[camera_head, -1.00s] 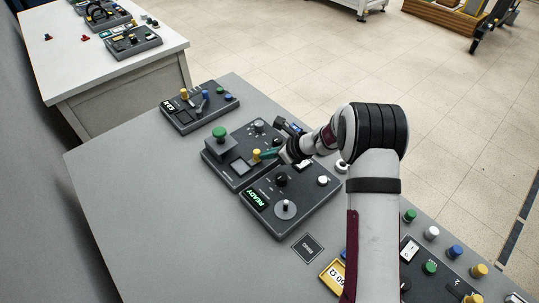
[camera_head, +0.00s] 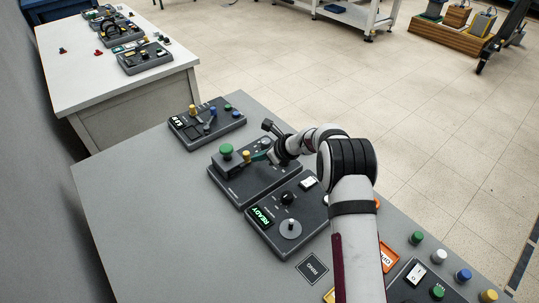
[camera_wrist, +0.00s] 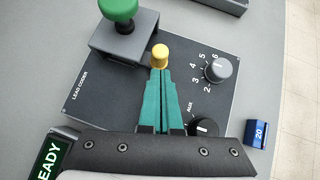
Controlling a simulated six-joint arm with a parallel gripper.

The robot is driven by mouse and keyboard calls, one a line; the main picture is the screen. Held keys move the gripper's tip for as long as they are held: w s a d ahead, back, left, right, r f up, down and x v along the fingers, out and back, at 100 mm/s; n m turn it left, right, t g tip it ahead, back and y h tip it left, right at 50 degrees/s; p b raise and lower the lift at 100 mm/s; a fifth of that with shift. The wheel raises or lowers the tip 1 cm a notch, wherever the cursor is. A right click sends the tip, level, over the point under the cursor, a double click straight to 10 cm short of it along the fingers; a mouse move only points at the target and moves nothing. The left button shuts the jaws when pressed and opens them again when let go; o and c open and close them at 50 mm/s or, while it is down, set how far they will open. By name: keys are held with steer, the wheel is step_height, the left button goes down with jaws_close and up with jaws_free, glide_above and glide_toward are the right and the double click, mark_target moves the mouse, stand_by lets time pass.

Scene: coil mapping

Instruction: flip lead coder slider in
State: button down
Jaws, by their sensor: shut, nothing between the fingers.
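The lead coder box (camera_head: 236,189) is a dark panel in the middle of the near table; its label shows in the wrist view (camera_wrist: 78,97). A green knob (camera_wrist: 117,8) stands on a grey block (camera_wrist: 122,45) at its upper left. A yellow knob (camera_wrist: 160,55) stands upright to the right of that block; it also shows in the head view (camera_head: 246,157). My gripper (camera_wrist: 160,75) has its teal fingers shut and empty, tips right at the yellow knob. I cannot tell whether they touch it. In the head view my gripper (camera_head: 255,157) partly hides the box's right side.
The lead coder box also carries a numbered dial (camera_wrist: 217,70) and an AUX knob (camera_wrist: 204,127). A box with a READY display (camera_head: 263,216) adjoins it in front. Another control box (camera_head: 206,124) stands behind. The table's left part is bare.

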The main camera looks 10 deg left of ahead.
steer(key=d, duration=0.1)
steer(key=s+d, duration=0.1)
steer(key=d+r, duration=0.1)
steer(key=shift+s+d, duration=0.2)
steer(key=shift+s, duration=0.2)
steer(key=v, duration=0.8)
steer(key=shift+s+d, duration=0.15)
steer(key=shift+r, duration=0.15)
